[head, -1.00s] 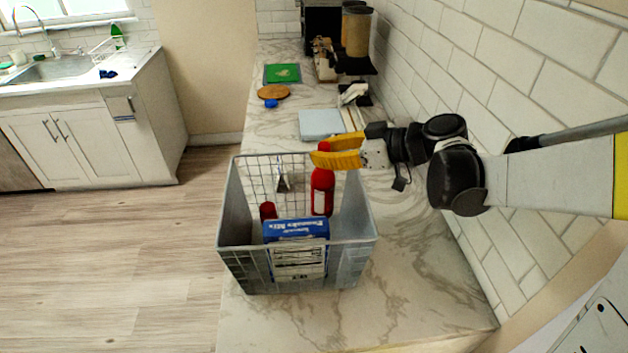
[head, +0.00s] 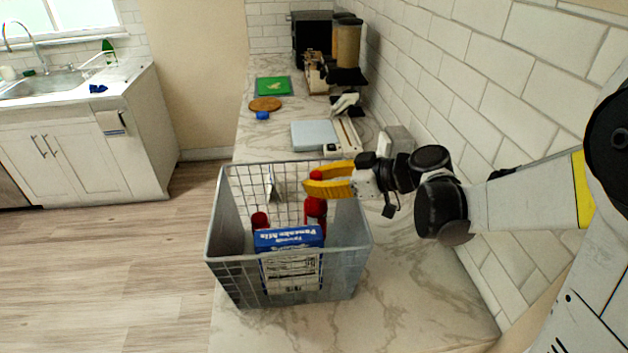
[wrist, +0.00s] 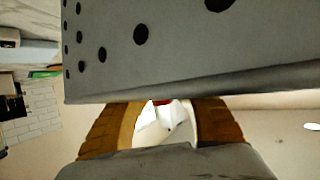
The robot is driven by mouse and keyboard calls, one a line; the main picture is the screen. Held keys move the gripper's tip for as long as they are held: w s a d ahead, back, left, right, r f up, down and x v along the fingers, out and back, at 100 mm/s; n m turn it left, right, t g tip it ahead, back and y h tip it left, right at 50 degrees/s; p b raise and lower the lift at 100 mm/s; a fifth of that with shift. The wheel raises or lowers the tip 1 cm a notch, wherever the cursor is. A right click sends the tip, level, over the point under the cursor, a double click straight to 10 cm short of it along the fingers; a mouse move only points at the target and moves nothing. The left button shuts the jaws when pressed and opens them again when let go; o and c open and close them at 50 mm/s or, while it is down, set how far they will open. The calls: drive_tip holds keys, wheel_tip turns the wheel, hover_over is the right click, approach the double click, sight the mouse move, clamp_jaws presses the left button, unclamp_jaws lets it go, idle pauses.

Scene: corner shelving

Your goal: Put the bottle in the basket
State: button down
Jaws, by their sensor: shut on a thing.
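A red bottle (head: 314,213) with a pale label stands roughly upright inside the grey wire basket (head: 223,222), which sits on the marble counter. My gripper (head: 318,182) has yellow fingers and reaches in from the right over the basket. It is shut on the upper end of the bottle, whose red top shows between the fingers. Whether the bottle's bottom touches the basket floor is hidden behind the box. In the wrist view the two yellow fingers (wrist: 163,125) show, with a small bit of red between them.
A blue pancake mix box (head: 288,240) and another red item (head: 260,220) are in the basket. Behind it lie a pale blue-grey flat object (head: 314,135), a round wooden board (head: 265,104) and a green board (head: 273,87). A tiled wall (head: 455,80) bounds the right side.

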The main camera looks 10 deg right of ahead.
drive_tip(key=shift+f, duration=0.2)
drive_tip(key=c, duration=1.3)
unclamp_jaws()
drive_tip(key=shift+r, duration=0.25)
drive_tip(key=shift+r+p, duration=0.55)
drive_tip(key=shift+p, duration=0.1)
drive_tip(key=p+v, duration=0.2)
drive_tip(key=v, duration=1)
drive_tip(key=shift+f+p, duration=0.2)
drive_tip(key=shift+p, duration=0.2)
